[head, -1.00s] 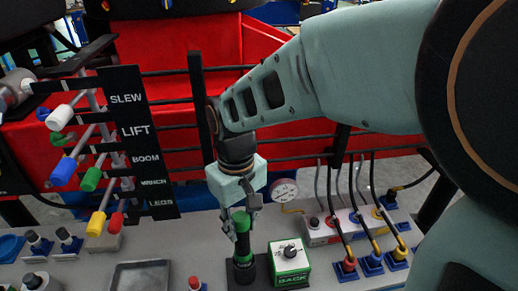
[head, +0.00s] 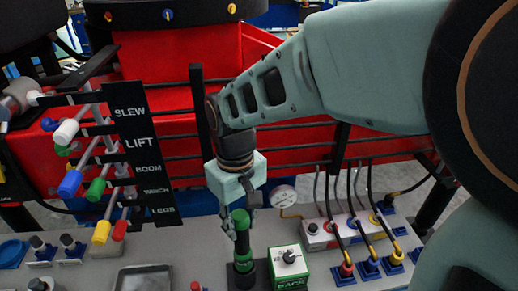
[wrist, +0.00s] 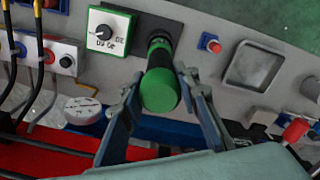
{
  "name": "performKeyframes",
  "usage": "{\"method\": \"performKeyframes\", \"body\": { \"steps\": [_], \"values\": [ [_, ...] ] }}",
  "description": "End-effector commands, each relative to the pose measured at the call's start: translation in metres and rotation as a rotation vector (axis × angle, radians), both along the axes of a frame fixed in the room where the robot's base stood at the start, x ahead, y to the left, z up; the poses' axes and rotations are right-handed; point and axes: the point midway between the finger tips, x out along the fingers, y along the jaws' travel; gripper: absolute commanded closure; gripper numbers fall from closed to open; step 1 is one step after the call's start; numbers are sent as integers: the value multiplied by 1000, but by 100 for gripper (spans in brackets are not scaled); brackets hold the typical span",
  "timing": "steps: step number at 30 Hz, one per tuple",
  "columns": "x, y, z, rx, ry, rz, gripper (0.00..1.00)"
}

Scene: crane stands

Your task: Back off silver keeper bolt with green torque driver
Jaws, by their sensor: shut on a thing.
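The green torque driver (head: 241,240) has a green cap and a black body with a green band. It stands upright in a dark base on the grey panel. In the wrist view its round green cap (wrist: 160,90) is in the middle. My gripper (head: 243,212) is above the panel with its fingers on either side of the driver's upper part. It is shut on the driver; the fingertips (wrist: 160,85) show left and right of the cap in the wrist view. I cannot pick out the silver keeper bolt in either view.
A green-edged dial box (head: 289,264) stands close to the right of the driver. Cables plug into colored sockets (head: 370,262) farther right. A shallow grey tray (head: 143,279) and a red button (head: 195,287) lie to the left. Colored levers and a black label board (head: 145,150) stand at left.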

Motion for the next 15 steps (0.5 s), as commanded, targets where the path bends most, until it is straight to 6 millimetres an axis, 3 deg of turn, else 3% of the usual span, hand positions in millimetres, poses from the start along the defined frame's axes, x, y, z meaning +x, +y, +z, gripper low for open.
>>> {"method": "performKeyframes", "body": {
  "steps": [15],
  "values": [
    [1,1,26,2,-4,0,100]
  ]
}}
